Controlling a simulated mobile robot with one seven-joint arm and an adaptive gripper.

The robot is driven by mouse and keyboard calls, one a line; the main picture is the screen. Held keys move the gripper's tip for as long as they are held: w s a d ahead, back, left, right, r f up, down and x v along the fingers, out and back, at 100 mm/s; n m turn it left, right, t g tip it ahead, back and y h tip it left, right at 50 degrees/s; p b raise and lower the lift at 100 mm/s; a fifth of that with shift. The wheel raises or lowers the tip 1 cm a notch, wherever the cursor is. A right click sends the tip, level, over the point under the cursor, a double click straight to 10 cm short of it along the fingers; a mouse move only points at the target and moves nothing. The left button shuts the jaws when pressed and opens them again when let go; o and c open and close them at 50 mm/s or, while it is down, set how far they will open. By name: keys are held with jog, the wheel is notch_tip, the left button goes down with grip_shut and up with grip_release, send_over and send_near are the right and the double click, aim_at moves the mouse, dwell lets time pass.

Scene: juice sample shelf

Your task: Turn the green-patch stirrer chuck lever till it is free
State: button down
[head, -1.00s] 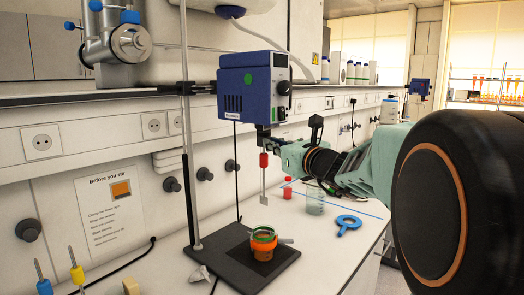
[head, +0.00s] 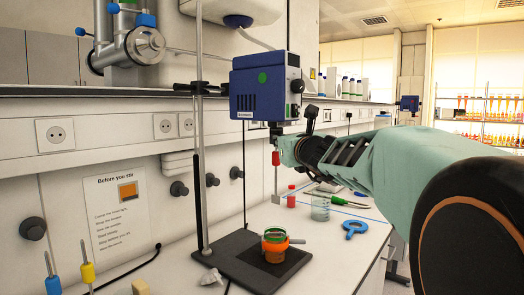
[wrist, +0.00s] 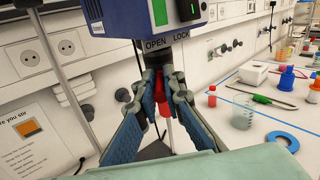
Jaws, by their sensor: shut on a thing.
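An orange pot with a green rim (head: 275,252) stands on the dark stand base (head: 232,262) below the paddle. A red-capped bottle (head: 291,200), a beaker (head: 320,208), a blue ring (head: 354,229) and a green-handled tool (head: 345,201) lie to the right.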

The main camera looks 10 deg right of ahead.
jog(key=shift+a+m+h+b, duration=0.2)
jog(key=shift+m+h+b, duration=0.1)
jog(key=shift+h+b, duration=0.25)
jog(key=c, duration=2)
grip_release()
jog(key=shift+c, duration=0.2)
jog(key=shift+r+y+p, duration=0.15)
jog(key=shift+y+p, duration=0.1)
jog(key=shift+p, duration=0.15)
